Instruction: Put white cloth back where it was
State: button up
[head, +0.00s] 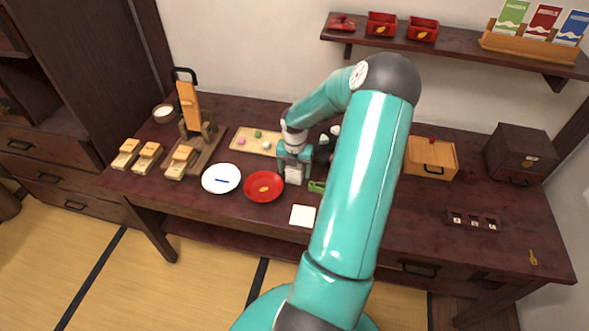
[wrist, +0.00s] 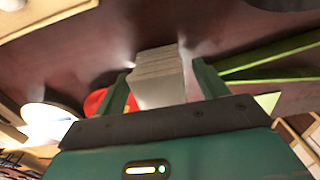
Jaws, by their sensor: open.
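A flat white square (head: 303,216), which looks like the white cloth, lies near the table's front edge in the head view, right of the red dish (head: 264,187). My gripper (head: 293,178) is low over the table, behind that square and right of the red dish. In the wrist view my gripper (wrist: 163,85) is open, with a finger on either side of a pale layered block (wrist: 158,72). I cannot tell whether this block is folded cloth, or whether the fingers touch it. The red dish also shows in the wrist view (wrist: 95,101).
A green object (head: 317,187) lies close right of my gripper. A white plate (head: 221,179) is left of the red dish. A wooden tray (head: 245,145) with small sweets is behind. A wooden box (head: 431,158) stands right.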

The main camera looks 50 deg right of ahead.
notch_tip(320, 180, up, 12)
jog(key=w+a+r+m+h, duration=0.2)
jog(key=a+r+m, duration=0.4)
jog(key=a, duration=0.5)
jog(key=w+a+r+m+h, duration=0.1)
jog(key=a+r+m, duration=0.3)
jog(key=a+r, duration=0.55)
jog(key=s+a+r+m+t+y, duration=0.1)
jog(key=s+a+r+m+t, duration=0.1)
jog(key=a, duration=0.5)
jog(key=s+a+r+m+t+y, duration=0.1)
jog(key=s+a+m, duration=0.4)
jog(key=a+m, duration=0.1)
jog(key=s+a+r+m+t+y, duration=0.1)
jog(key=s+a+r+m+t, duration=0.1)
jog(key=a, duration=0.6)
jog(key=s+m, duration=0.1)
jog(key=m, duration=0.1)
jog(key=shift+s+r+m+t, duration=0.3)
jog(key=shift+s+r, duration=0.05)
